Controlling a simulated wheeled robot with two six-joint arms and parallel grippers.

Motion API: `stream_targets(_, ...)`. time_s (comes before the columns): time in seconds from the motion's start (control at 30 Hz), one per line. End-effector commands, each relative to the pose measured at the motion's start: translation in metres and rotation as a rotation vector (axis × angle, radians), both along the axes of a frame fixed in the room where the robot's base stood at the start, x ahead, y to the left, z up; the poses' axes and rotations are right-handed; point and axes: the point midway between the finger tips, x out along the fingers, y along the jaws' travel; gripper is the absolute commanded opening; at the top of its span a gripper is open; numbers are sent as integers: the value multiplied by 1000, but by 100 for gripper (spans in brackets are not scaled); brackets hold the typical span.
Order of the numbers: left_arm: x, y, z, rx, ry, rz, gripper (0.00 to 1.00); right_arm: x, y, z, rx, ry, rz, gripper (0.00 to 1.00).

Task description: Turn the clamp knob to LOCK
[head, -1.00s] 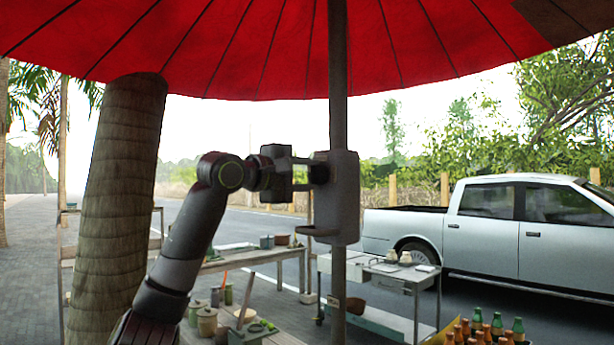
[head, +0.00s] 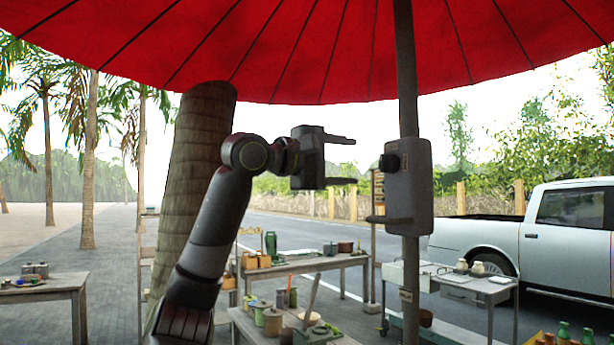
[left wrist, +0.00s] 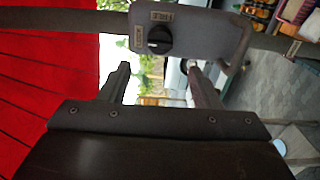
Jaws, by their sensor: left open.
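The clamp housing (head: 408,195) is a grey rounded box on the umbrella pole. Its dark round clamp knob (head: 389,162) sticks out on the left side. The left wrist view shows the knob (left wrist: 159,40) face-on, with a pale mark on its left part, and two small labels on the housing (left wrist: 205,28): one above the knob, one to its left. My right gripper is out of view.
The pole (head: 407,90) carries a red umbrella (head: 300,50) overhead. A thick trunk (head: 195,180) stands behind my left arm. Tables with jars, a metal cart (head: 455,280) and a pickup truck (head: 570,220) stand beyond.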

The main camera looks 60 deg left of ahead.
Motion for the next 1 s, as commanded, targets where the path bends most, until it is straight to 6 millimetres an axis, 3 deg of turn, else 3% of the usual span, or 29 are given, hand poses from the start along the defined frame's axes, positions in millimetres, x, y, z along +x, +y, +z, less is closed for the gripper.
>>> stream_targets(0.03,-15,2,-5,2,-4,4,58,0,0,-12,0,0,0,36)
stream_targets(0.2,-52,5,-3,1,-4,3,58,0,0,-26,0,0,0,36)
stream_targets(0.4,-79,7,-1,-1,-1,1,58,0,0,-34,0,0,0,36)
stream_targets(1.0,-86,8,0,-1,0,0,58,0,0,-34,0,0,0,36)
